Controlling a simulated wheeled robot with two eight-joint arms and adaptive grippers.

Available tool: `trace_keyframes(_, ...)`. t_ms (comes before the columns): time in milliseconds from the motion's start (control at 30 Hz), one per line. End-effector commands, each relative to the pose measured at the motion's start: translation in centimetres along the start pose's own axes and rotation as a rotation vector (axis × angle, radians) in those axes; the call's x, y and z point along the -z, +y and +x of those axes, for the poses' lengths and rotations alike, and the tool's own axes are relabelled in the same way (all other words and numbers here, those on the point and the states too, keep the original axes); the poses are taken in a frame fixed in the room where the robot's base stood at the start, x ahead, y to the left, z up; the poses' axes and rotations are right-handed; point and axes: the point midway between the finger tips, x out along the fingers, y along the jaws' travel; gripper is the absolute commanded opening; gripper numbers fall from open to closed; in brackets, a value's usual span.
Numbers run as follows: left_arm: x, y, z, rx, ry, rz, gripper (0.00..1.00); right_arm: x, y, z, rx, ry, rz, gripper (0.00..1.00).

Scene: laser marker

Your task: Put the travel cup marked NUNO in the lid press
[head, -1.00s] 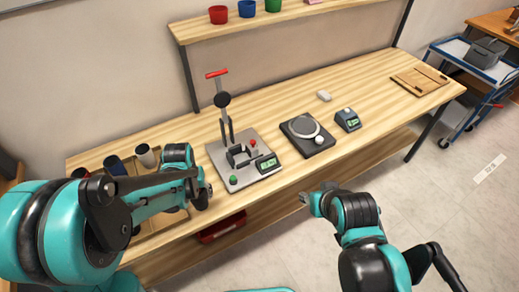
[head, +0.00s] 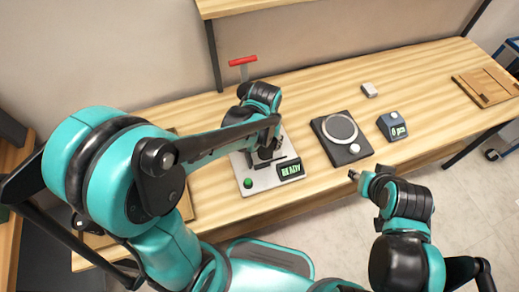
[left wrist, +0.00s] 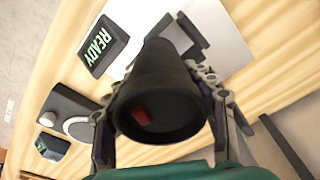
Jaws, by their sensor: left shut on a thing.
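My left gripper (left wrist: 160,105) is shut on a dark travel cup (left wrist: 165,75), one finger on each side of it. In the left wrist view I look into its open mouth, where a dark red patch shows. I cannot read a name on it. The lid press (head: 243,62), with a red handle and grey base, stands on the bench, its display (head: 290,170) reading READY. My left forearm and wrist cover its middle in the head view. The cup is over the press base; I cannot tell whether it touches. My right gripper (head: 354,175) is near the bench's front edge, its fingers unclear.
A small pale block (head: 369,90) and a wooden board (head: 488,86) lie farther right. A shelf (head: 225,8) is above the bench.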

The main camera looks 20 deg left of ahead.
Motion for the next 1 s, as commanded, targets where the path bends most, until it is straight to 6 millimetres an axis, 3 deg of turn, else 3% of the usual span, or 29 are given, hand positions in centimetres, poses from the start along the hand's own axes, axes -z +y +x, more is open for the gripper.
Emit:
trace_keyframes(200, 0.7, -2.3, 1.7, -0.001, 0.000, -0.001, 0.44, -0.5, 0.0, 0.8, 0.000, 0.000, 0.000, 0.40)
trace_keyframes(333, 0.7, -2.5, 2.5, -0.001, 0.000, 0.001, 0.44, -0.8, 0.0, 1.1, 0.000, 0.000, 0.000, 0.40)
trace_keyframes(533, 0.3, -2.4, 5.6, -0.001, 0.000, 0.001, 0.44, -1.7, 0.0, 2.4, 0.000, 0.000, 0.000, 0.40)
trace_keyframes(633, 0.3, -2.4, 5.8, -0.001, 0.000, 0.001, 0.50, -1.7, 0.0, 2.4, 0.000, 0.000, 0.000, 0.40)
trace_keyframes(767, 0.2, -2.3, 5.7, -0.003, -0.002, 0.001, 0.50, -1.6, 0.0, 2.3, 0.000, 0.000, 0.000, 0.40)
trace_keyframes(800, 0.2, -2.3, 5.7, -0.003, -0.002, 0.001, 0.72, -1.6, 0.0, 2.3, 0.000, 0.000, 0.000, 0.40)
trace_keyframes(833, 0.2, -2.3, 5.7, -0.003, -0.003, 0.001, 0.77, -1.6, 0.0, 2.3, 0.000, 0.000, 0.000, 0.40)
trace_keyframes(1000, 0.2, -2.4, 5.6, -0.002, -0.002, 0.001, 0.77, -1.6, 0.0, 2.3, 0.000, 0.000, 0.000, 0.40)
